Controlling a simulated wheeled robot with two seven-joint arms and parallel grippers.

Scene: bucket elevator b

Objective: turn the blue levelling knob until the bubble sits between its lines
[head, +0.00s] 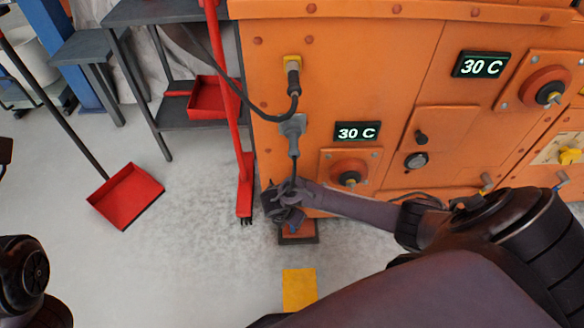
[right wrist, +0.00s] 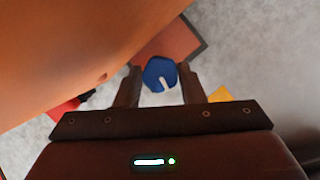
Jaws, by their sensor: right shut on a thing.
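The blue levelling knob (right wrist: 160,72), with a white mark running to its near edge, shows in the right wrist view between the two fingers of my right gripper (right wrist: 160,88). The gripper is shut on it. In the head view my right gripper (head: 287,208) is low at the front left corner of the orange machine, and it hides the knob. I cannot make out a bubble or its lines in either view. My left gripper is out of view.
A reddish dark-edged plate (head: 298,233) lies on the floor below my right gripper. The orange machine (head: 330,80) rises close beside it, with a hanging cable (head: 240,97). A red broom (head: 244,190), red dustpan (head: 127,195) and yellow floor patch (head: 299,288) are nearby.

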